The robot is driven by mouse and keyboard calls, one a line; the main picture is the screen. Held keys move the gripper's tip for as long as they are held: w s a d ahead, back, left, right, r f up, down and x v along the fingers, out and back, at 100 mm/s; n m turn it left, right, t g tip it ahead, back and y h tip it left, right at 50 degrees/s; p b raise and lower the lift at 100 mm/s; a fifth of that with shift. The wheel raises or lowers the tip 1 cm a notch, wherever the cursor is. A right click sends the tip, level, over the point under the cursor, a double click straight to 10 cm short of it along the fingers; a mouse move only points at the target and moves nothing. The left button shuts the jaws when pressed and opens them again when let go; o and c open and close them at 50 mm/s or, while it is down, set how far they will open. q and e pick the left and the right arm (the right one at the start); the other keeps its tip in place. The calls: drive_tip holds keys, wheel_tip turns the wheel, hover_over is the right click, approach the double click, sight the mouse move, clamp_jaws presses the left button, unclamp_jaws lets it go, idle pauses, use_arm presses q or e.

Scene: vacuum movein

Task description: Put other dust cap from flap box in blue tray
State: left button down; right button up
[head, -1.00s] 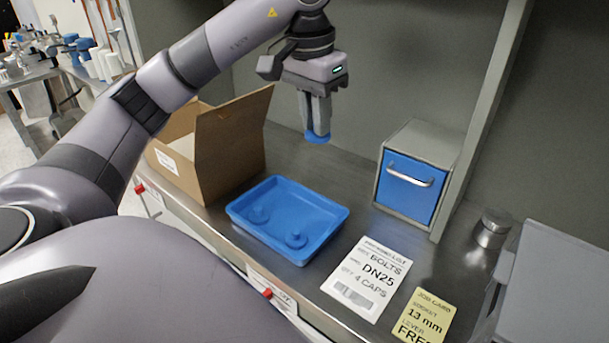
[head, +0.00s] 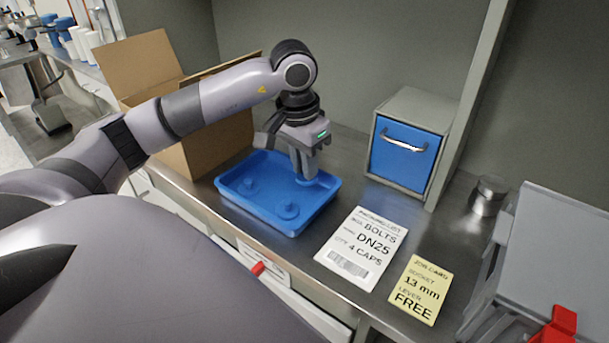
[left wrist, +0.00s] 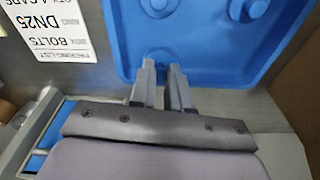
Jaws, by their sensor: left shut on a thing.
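My left gripper (head: 304,176) points down over the back right part of the blue tray (head: 262,212). It is shut on a blue dust cap, which shows in the left wrist view (left wrist: 158,71) between the fingertips. The cap is low, at tray height; I cannot tell whether it touches the tray floor. Two other blue dust caps lie in the tray, one at left (head: 249,187) and one at front (head: 288,210). The tray also shows in the left wrist view (left wrist: 205,50). The cardboard flap box (head: 222,142) stands open behind my left arm; its inside is hidden. My right gripper is not in view.
A grey cabinet with a blue drawer (head: 402,160) stands right of the tray, beside a grey upright post. A packing list (head: 361,248) and a yellow job card (head: 413,290) lie on the bench. A metal cylinder (head: 487,197) stands farther right.

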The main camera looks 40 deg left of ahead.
use_arm(q)
wheel_tip(320, 180, down, 3)
drive_tip(key=shift+f, duration=0.15)
drive_tip(key=shift+f, duration=0.2)
drive_tip(key=c, duration=1.1)
unclamp_jaws()
drive_tip(key=shift+r, duration=0.1)
